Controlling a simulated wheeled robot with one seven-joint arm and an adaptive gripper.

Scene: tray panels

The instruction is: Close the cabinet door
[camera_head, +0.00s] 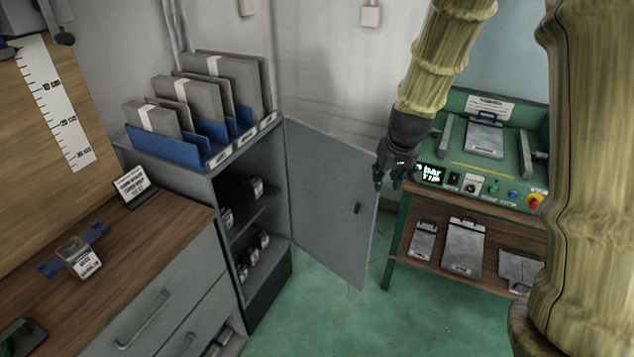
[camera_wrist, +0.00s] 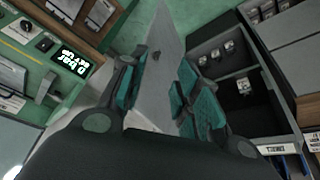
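The cabinet (camera_head: 262,310) stands in the middle of the head view. Its grey door (camera_head: 325,205) is hinged at the right side of the opening and stands wide open, so the dark shelves inside show. A small dark knob (camera_head: 357,208) sits near the door's free edge. My gripper (camera_head: 392,176) is at the upper free corner of the door. In the wrist view, my gripper (camera_wrist: 163,88) has its teal-padded fingers apart, and the door (camera_wrist: 160,75) shows between them. I cannot tell whether a finger touches the door.
A green test bench (camera_head: 470,190) with a control panel stands close to the right of the door. A wooden-topped drawer unit (camera_head: 175,235) is at the left. Blue bins (camera_head: 165,148) with grey panels sit on the cabinet. Green floor (camera_head: 320,310) is clear in front.

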